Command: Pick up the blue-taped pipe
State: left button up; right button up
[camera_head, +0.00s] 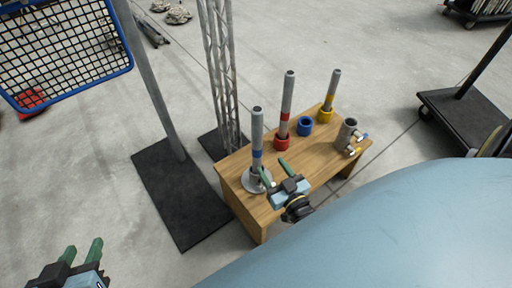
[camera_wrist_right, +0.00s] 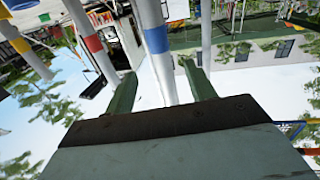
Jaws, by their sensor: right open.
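My left gripper (camera_head: 82,250) is open and empty at the lower left, far from the table.
A lattice truss (camera_head: 221,75) rises behind the table's left end.

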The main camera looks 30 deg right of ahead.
aim_at(260, 149)
jog(key=w+b, duration=0.1)
jog(key=w, duration=0.3)
jog(key=shift+w+d+f, duration=0.1)
jog(key=shift+d, duration=0.05)
jog(key=shift+w+b, duration=0.3)
jog(key=shift+w, duration=0.35)
jog(key=w+b, duration=0.1)
jog(key=w, duration=0.1)
jog(key=w+b, duration=0.1)
jog(key=w, duration=0.1)
jog(key=shift+d+r, duration=0.2)
pick_arm(q)
jog(key=d+r+t+h, duration=0.1)
jog(key=r+t+h, duration=0.1)
jog(key=r+t, duration=0.3)
jog(key=w+d+r+t+h, duration=0.1)
jog(key=d+r+t, duration=0.1)
jog(key=r+t, duration=0.3)
jog(key=shift+w+d+r+h, duration=0.15)
jog(key=shift+w+r+h, duration=0.2)
jog(key=shift+r, duration=2.05)
pick_arm(e)
jog(key=shift+w, duration=0.25)
jog(key=shift+r, duration=0.1)
grip_shut()
